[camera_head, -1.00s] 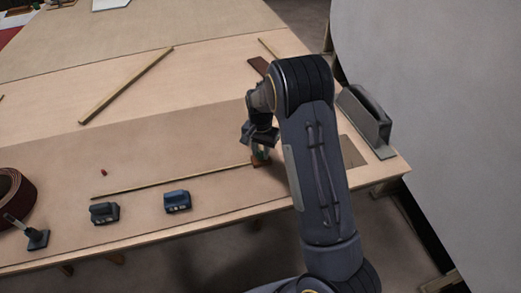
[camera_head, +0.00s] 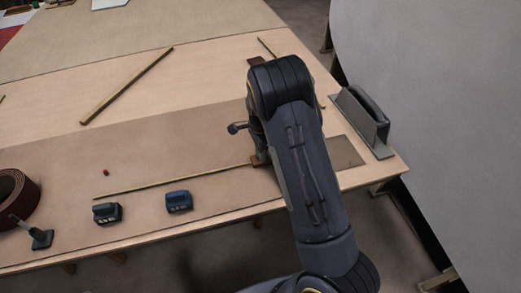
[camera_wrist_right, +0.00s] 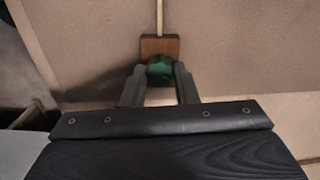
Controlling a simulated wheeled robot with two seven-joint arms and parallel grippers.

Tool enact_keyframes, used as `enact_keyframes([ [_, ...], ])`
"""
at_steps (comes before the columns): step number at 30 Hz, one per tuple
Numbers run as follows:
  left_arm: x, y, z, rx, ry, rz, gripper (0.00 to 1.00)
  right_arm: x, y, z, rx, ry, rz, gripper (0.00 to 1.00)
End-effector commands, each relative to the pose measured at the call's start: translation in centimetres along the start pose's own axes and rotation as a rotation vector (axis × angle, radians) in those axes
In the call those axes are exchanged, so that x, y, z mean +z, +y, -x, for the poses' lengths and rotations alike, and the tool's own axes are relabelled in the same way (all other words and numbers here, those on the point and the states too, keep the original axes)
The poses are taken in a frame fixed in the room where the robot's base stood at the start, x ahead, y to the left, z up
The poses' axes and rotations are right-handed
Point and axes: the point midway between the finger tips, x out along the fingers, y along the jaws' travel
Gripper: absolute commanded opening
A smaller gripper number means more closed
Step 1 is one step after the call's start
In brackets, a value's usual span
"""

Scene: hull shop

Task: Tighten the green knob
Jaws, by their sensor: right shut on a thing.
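The green knob (camera_wrist_right: 160,70) shows in the right wrist view, on a small brown wooden block (camera_wrist_right: 160,43) at the end of a thin wooden strip (camera_wrist_right: 159,15). My right gripper (camera_wrist_right: 160,80) is shut on the knob, with one finger on each side of it. In the head view my right arm hides most of the knob and gripper; a bit of the block (camera_head: 254,161) shows at the strip's end. My left gripper is not in view.
On the workbench (camera_head: 130,180) lie two dark battery-like blocks (camera_head: 179,201), a brown coil (camera_head: 18,195) and a small clamp-like tool (camera_head: 40,239). A grey handled tool (camera_head: 365,124) stands to the right of my arm. A stick (camera_head: 125,85) lies further back.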

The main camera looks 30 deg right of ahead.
Motion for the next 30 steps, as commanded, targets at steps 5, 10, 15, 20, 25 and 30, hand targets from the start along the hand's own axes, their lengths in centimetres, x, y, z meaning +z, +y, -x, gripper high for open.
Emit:
enact_keyframes([
  [5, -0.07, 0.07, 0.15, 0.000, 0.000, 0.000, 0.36, -0.05, -0.10, 0.12, -0.004, 0.001, -0.043, 0.04],
  [10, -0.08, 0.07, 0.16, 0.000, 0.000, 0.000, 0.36, -0.06, -0.10, 0.10, -0.004, 0.002, -0.056, 0.04],
  [15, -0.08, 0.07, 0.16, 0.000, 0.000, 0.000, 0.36, -0.06, -0.10, 0.09, -0.004, 0.002, -0.057, 0.04],
  [20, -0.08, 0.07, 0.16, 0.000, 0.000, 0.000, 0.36, -0.07, -0.10, 0.10, -0.004, 0.002, -0.057, 0.04],
  [25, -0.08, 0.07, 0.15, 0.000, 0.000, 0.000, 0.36, -0.05, -0.07, 0.07, -0.003, 0.001, -0.056, 0.49],
  [30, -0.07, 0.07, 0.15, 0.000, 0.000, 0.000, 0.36, -0.02, -0.04, 0.04, -0.001, 0.001, -0.056, 0.49],
])
